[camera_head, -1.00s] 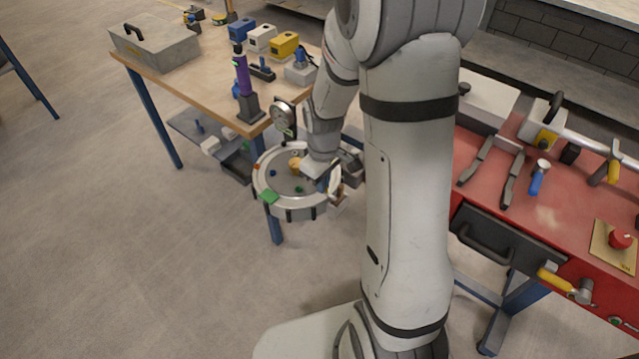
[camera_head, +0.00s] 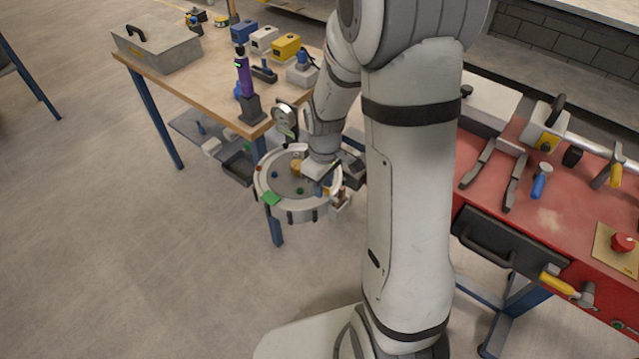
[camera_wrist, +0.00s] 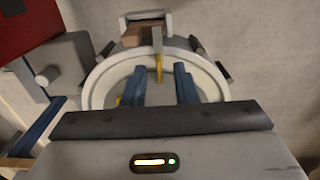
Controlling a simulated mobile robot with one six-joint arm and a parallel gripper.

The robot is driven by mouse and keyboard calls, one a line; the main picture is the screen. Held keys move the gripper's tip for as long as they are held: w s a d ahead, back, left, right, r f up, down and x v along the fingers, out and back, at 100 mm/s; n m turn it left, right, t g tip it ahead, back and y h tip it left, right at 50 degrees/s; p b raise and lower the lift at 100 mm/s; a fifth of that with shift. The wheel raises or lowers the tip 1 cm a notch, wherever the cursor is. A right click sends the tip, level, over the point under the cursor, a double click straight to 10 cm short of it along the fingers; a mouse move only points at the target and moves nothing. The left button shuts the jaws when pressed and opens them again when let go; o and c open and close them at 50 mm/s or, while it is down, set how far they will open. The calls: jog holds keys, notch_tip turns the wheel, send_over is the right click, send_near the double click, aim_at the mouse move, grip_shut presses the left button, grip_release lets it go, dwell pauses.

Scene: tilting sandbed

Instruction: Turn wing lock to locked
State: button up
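The round sandbed (camera_head: 262,190) has a pale rim and a grey bed, and stands at the corner of the wooden bench. In the wrist view its rim (camera_wrist: 97,72) curves behind my gripper. My gripper (camera_wrist: 160,72) is over the near side of the rim, its two blue fingers apart with nothing clearly held. A narrow yellow piece (camera_wrist: 159,66) below a thin upright tan-grey plate (camera_wrist: 157,40) lies between and just beyond the fingertips. This may be the wing lock; its setting cannot be told. In the head view my wrist hides this spot.
A dial gauge (camera_head: 285,113) stands behind the sandbed. A purple-handled tool (camera_head: 243,75) is upright on the wooden bench (camera_head: 200,88). A grey bracket (camera_wrist: 146,17) and brown block (camera_wrist: 122,37) sit at the rim. The red bench (camera_head: 550,215) is to the right.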

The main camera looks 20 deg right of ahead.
notch_tip(320, 180, up, 8)
jog(key=shift+f, duration=0.1)
dwell(0.4)
dwell(0.4)
